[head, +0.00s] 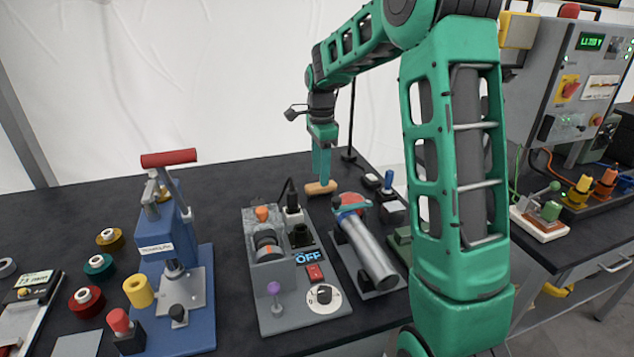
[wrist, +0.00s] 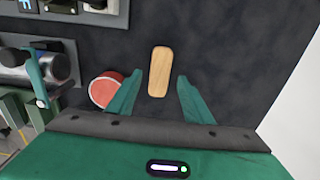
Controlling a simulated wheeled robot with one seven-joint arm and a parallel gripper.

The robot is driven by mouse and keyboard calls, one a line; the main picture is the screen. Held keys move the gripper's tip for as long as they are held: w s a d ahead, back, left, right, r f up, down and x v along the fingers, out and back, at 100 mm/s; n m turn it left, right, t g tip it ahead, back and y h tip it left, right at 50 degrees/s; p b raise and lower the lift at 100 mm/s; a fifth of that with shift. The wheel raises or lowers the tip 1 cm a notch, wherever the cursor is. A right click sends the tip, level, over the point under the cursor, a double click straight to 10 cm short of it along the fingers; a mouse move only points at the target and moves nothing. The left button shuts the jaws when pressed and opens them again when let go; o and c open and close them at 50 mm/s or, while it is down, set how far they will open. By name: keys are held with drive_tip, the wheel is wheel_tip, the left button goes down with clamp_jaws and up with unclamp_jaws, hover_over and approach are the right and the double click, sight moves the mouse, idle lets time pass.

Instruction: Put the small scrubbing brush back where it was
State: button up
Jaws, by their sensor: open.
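The small scrubbing brush (head: 320,188) lies on the dark table behind the grey control panel. Only its light wooden back shows, and any bristles are hidden. In the wrist view the brush (wrist: 159,72) lies lengthwise between and just ahead of my fingertips, with dark gaps on both sides. My gripper (head: 321,168) points down over the brush in the head view. In the wrist view my gripper (wrist: 157,85) is open with nothing held. I cannot tell how high the fingertips are above the table.
The grey panel with an OFF display (head: 290,275) stands in front of the brush. A silver cylinder on a stand (head: 370,252) is to the right. A red round piece (wrist: 104,90) is close to my left finger. A blue press (head: 175,270) stands left. Bare table lies behind.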

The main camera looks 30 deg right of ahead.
wheel_tip(320, 180, up, 8)
drive_tip(key=s+d+n, duration=0.2)
drive_tip(key=s+n, duration=0.1)
drive_tip(key=s, duration=0.6)
drive_tip(key=s+f+n, duration=0.2)
drive_tip(key=s+n, duration=0.1)
drive_tip(key=s, duration=0.6)
drive_tip(key=s+f+n, duration=0.2)
drive_tip(key=s+n, duration=0.2)
drive_tip(key=s, duration=0.6)
drive_tip(key=s+a+f+n, duration=0.1)
drive_tip(key=s+f+n, duration=0.2)
drive_tip(key=s, duration=0.7)
drive_tip(key=shift+n, duration=0.3)
drive_tip(key=shift+s+a+f, duration=0.15)
drive_tip(key=shift+s+f, duration=0.05)
drive_tip(key=shift+s, duration=0.2)
drive_tip(key=shift+s, duration=0.1)
